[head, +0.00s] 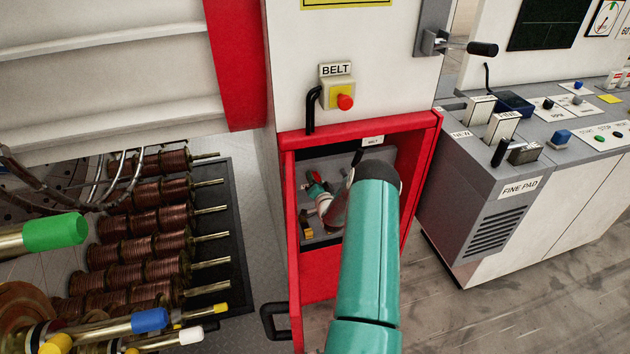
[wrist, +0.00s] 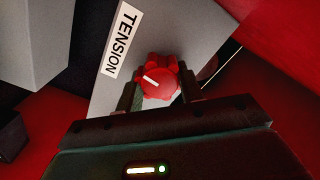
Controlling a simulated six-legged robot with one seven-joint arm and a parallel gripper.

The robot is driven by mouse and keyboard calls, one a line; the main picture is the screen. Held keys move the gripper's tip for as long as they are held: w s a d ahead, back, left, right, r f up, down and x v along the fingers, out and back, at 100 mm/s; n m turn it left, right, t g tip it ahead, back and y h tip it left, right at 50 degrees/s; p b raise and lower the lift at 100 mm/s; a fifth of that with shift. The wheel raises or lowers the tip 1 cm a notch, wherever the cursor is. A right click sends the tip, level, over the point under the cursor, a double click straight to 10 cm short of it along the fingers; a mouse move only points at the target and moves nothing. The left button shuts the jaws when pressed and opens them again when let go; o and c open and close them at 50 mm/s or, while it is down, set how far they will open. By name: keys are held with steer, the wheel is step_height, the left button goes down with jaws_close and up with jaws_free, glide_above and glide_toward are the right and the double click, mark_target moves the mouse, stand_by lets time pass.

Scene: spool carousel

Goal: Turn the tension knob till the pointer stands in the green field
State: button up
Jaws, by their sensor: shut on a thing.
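The red lobed tension knob (wrist: 162,74) sits on a grey panel beside the TENSION label (wrist: 121,38) in the wrist view. A white line on its face points to the left and slightly up. My gripper (wrist: 159,88) is shut on the knob, one dark finger on each side of it.
Inside the red recess (head: 435,125) other small fittings show left of my arm. A BELT button (head: 345,102) is above it. Several copper spools (head: 160,191) lie at the left. A grey FINE PAD console (head: 480,215) stands at the right, with bare floor in front.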

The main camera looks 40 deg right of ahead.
stand_by(0.4)
steer(key=o, duration=1)
steer(key=shift+s+a, duration=0.1)
steer(key=shift+s, duration=0.05)
steer(key=v, duration=1.3)
steer(key=shift+s, duration=0.25)
steer(key=shift+a+r, duration=0.1)
